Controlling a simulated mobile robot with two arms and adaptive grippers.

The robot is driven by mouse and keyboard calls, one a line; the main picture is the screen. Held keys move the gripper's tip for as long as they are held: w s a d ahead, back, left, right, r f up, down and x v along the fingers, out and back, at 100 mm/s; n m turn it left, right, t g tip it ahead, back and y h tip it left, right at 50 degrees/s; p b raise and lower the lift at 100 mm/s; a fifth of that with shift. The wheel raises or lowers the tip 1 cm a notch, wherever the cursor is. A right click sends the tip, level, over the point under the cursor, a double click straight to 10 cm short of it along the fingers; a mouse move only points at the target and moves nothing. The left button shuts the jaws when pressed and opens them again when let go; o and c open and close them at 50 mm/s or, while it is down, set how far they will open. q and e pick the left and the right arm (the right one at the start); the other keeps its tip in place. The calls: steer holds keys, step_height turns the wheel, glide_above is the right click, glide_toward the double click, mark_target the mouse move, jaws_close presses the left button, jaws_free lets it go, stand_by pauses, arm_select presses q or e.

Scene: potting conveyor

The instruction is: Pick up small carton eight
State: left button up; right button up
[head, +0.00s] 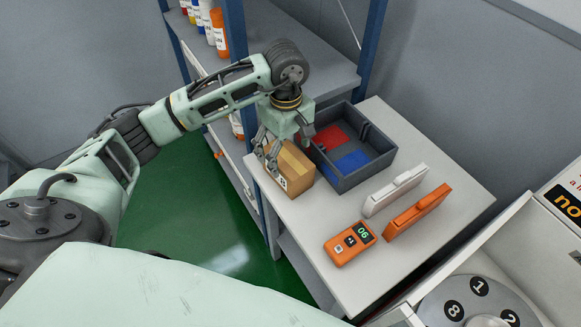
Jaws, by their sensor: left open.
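A small brown carton (295,168) with a tape strip and a white label sits on the light table, near its left edge. Its number cannot be read here. My left gripper (268,157) is open and points down at the carton's left end, with its fingers close around or beside it. I cannot tell whether the fingers touch the carton. The gripper body hides part of the carton's far side. My right gripper is not in view.
A dark grey bin (378,172) with red and blue items stands behind the carton. A white case (395,190), an orange case (418,212) and an orange handheld device (349,243) lie to the right. A shelf with bottles (219,33) stands behind. A numbered dial (470,303) is at lower right.

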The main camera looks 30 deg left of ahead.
arm_select(q)
steer(key=shift+s+f+p, duration=0.2)
steer(key=shift+f+p, duration=0.2)
steer(key=shift+f, duration=0.3)
steer(key=f+p, duration=0.1)
steer(key=f, duration=0.2)
steer(key=f+p, duration=0.1)
steer(key=f, duration=0.1)
steer(key=shift+w+f+p, duration=0.25)
steer(key=shift+p, duration=0.05)
steer(key=shift+f, duration=0.35)
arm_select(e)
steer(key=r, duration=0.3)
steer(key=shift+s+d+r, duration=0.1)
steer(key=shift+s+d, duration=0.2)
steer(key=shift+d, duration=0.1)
arm_select(q)
steer(key=c, duration=1.3)
steer(key=shift+c, duration=0.6)
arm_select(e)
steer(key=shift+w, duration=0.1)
arm_select(q)
steer(key=shift+r, duration=0.1)
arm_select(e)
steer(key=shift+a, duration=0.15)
